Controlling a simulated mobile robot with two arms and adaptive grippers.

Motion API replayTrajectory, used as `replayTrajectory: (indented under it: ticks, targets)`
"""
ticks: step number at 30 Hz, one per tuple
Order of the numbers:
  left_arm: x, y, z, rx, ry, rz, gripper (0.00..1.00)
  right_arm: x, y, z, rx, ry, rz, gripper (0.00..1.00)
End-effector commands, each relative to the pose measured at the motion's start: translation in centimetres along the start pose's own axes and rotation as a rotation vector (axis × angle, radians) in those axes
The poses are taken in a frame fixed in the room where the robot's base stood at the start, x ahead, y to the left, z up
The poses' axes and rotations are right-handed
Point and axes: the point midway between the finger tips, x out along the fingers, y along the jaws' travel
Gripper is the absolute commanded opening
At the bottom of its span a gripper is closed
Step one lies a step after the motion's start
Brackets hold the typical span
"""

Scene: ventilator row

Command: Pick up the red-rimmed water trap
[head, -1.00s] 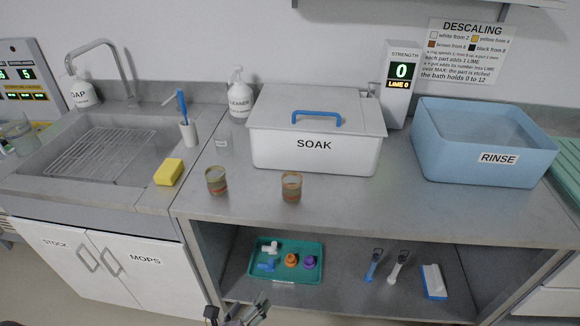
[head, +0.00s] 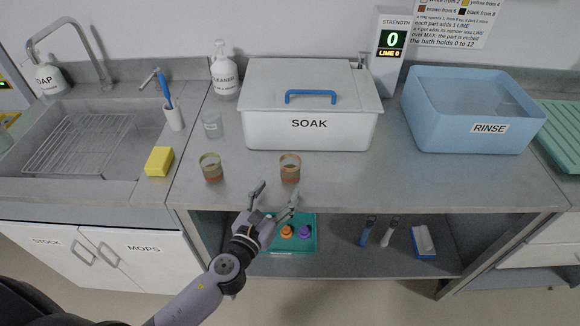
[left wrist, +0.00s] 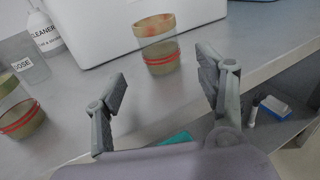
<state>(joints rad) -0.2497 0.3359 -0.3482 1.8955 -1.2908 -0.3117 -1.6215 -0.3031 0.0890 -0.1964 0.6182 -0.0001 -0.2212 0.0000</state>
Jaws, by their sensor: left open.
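Two clear jar-like cups stand upright on the steel counter. The right cup (head: 289,169) has a tan-brown rim with reddish patches and shows in the left wrist view (left wrist: 157,45) with red bands low down. The left cup (head: 211,168) has an olive rim and also has red bands low down in the left wrist view (left wrist: 20,119). I cannot tell for certain which one is the red-rimmed trap. My left gripper (head: 276,191) is open and empty at the counter's front edge, its fingers pointing toward the right cup, apart from it. My right gripper is not in view.
The white SOAK tub (head: 310,126) stands behind the cups, the blue RINSE basin (head: 473,127) to its right. A small clear DOSE cup (head: 211,124) and a yellow sponge (head: 159,161) are left. A teal tray (head: 310,243) lies on the shelf below. Counter right of the cups is clear.

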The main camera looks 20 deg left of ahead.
Motion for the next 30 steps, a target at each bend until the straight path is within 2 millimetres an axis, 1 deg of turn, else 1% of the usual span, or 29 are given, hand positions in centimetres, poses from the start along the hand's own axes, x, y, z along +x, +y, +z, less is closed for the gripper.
replayTrajectory:
  ticks: [1,5,7,12,16,19,24,30]
  targets:
    - [0.6,-0.1,0.1,-0.001,-0.001,0.0,0.65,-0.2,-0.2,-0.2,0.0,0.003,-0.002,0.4]
    - [1.2,-0.1,0.0,-0.001,0.0,-0.001,0.65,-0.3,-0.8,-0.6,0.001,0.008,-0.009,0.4]
    - [1.9,-0.1,0.1,-0.001,-0.001,-0.001,0.65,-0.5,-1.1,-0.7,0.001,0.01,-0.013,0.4]
    - [4.5,0.0,0.3,-0.002,0.0,0.0,0.65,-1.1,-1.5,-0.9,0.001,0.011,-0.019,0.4]
    - [5.9,0.0,0.1,-0.002,0.0,0.0,0.65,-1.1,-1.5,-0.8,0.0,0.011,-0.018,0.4]
    - [6.3,0.0,0.0,-0.001,0.001,-0.001,0.65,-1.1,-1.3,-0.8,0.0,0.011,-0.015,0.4]
    - [6.2,0.0,0.0,-0.001,0.001,-0.001,0.65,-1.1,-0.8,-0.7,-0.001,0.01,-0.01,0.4]
    - [6.2,0.0,0.0,-0.001,0.001,-0.001,0.52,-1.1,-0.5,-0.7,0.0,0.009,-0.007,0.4]
